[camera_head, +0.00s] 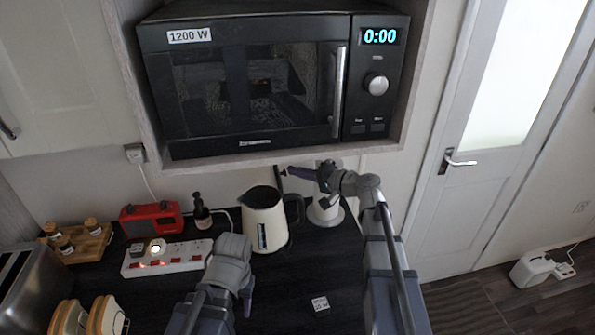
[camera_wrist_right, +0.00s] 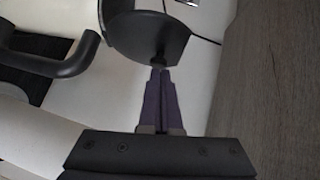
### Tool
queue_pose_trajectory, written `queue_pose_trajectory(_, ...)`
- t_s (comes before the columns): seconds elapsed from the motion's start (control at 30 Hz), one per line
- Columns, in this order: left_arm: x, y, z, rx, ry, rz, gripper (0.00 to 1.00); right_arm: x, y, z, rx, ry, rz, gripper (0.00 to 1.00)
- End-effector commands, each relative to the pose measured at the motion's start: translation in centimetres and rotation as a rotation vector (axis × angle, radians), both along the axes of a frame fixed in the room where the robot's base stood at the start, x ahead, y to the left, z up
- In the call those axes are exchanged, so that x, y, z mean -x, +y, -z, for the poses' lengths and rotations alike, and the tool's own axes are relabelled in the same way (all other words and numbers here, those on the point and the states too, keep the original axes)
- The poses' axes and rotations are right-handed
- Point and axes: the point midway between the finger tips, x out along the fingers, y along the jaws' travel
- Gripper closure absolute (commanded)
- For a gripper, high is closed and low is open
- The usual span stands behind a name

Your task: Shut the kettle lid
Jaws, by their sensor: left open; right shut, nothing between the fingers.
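The cream kettle (camera_head: 266,222) stands on the dark worktop, with its black handle (camera_head: 295,206) on the right. Its dark lid (camera_head: 279,180) is open and stands up steeply above the kettle's back rim, seen nearly edge-on. In the right wrist view the lid (camera_wrist_right: 146,28) is a dark disc with a small knob. My right gripper (camera_head: 287,171) is shut and empty, its tips at the lid's knob; in the wrist view the tips (camera_wrist_right: 160,72) look touching or very close to it. My left gripper (camera_head: 247,300) is low in front of the kettle, open, its fingers mostly hidden by its wrist.
The microwave (camera_head: 250,90) sits in a niche above the worktop. A white round-based object (camera_head: 325,212) stands right of the kettle. A power strip (camera_head: 168,259), a small dark bottle (camera_head: 202,215) and a red radio (camera_head: 152,217) are on the left. Worktop in front is mostly clear.

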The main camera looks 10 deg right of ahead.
Motion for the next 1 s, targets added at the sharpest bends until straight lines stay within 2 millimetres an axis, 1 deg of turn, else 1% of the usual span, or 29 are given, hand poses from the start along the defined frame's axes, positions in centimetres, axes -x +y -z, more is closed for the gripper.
queue_pose_trajectory(0.03, 0.0, 0.0, -0.6, 0.000, 0.000, 0.000, 0.50, 0.0, 0.2, -0.4, 0.013, 0.000, -0.001, 1.00)
queue_pose_trajectory(0.2, 0.0, 0.0, -1.0, 0.000, 0.000, -0.001, 0.50, 0.0, 0.5, -0.4, 0.040, 0.000, -0.001, 1.00)
queue_pose_trajectory(0.37, 0.0, 0.0, -2.1, 0.000, 0.000, -0.002, 0.50, 0.1, 0.9, -0.8, 0.082, 0.001, -0.002, 1.00)
queue_pose_trajectory(0.57, 0.0, 0.0, -4.5, 0.001, 0.000, -0.006, 0.50, 0.1, 2.1, -1.5, 0.197, 0.002, -0.004, 1.00)
queue_pose_trajectory(0.7, 0.0, 0.0, -6.6, 0.002, 0.000, -0.010, 0.50, 0.1, 3.3, -1.9, 0.325, 0.001, -0.004, 1.00)
queue_pose_trajectory(0.73, 0.0, 0.0, -6.9, 0.002, -0.001, -0.011, 0.50, 0.1, 3.6, -1.8, 0.349, 0.000, -0.005, 1.00)
queue_pose_trajectory(0.87, 0.0, 0.0, -6.6, 0.002, -0.001, -0.012, 0.50, 0.1, 4.7, -1.1, 0.376, 0.000, -0.004, 1.00)
queue_pose_trajectory(1.0, 0.0, 0.0, -6.5, 0.002, -0.001, -0.012, 0.50, 0.0, 6.0, -0.9, 0.381, 0.000, -0.003, 1.00)
